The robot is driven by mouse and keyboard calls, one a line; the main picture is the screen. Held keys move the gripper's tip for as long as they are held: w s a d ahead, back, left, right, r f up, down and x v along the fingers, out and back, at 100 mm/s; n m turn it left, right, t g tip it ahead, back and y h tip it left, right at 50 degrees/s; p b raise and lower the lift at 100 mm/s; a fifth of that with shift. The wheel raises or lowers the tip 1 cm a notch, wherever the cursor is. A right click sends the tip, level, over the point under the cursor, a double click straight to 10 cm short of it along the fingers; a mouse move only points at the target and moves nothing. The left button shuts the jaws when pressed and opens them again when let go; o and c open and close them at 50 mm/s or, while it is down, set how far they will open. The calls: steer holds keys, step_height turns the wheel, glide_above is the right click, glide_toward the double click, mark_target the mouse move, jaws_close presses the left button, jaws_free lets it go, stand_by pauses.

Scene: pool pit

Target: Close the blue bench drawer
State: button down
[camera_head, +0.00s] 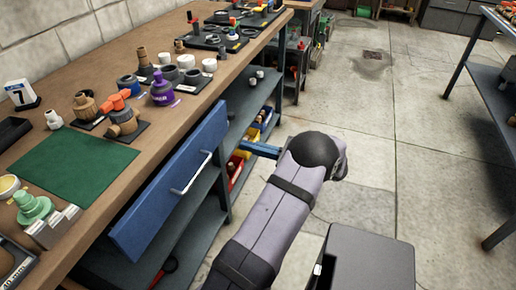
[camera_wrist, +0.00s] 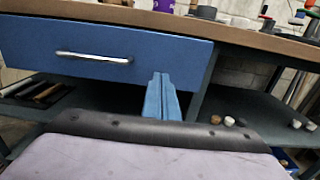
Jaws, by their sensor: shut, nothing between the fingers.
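The blue bench drawer (camera_head: 165,192) is under the wooden bench top, with a silver bar handle (camera_head: 191,174) on its front. Its front stands slightly out past the bench edge in the head view; how far it is open is hard to tell. In the wrist view the drawer front (camera_wrist: 150,38) fills the upper left, with the handle (camera_wrist: 93,58) left of centre. My gripper (camera_head: 244,146) has blue fingers, shut and empty, pointing at the bench just right of the drawer's right end. In the wrist view my gripper (camera_wrist: 160,76) overlaps the drawer's lower right part; contact cannot be told.
The bench top (camera_head: 150,70) carries pipe fittings, a green mat (camera_head: 70,165) and a purple part (camera_head: 162,90). Open shelves below hold yellow and red bins (camera_head: 236,168). A dark box-shaped body (camera_head: 365,262) stands at lower right.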

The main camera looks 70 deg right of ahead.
steer(key=w, duration=0.9)
steer(key=shift+w, duration=0.35)
steer(key=w, duration=0.4)
steer(key=shift+w+p, duration=0.15)
steer(key=shift+p, duration=0.25)
steer(key=shift+w+r, duration=0.1)
steer(key=shift+r, duration=0.1)
steer(key=shift+s, duration=0.6)
glide_toward(212, 136)
steer(key=s, duration=0.3)
steer(key=shift+s+a, duration=0.15)
steer(key=shift+s, duration=0.1)
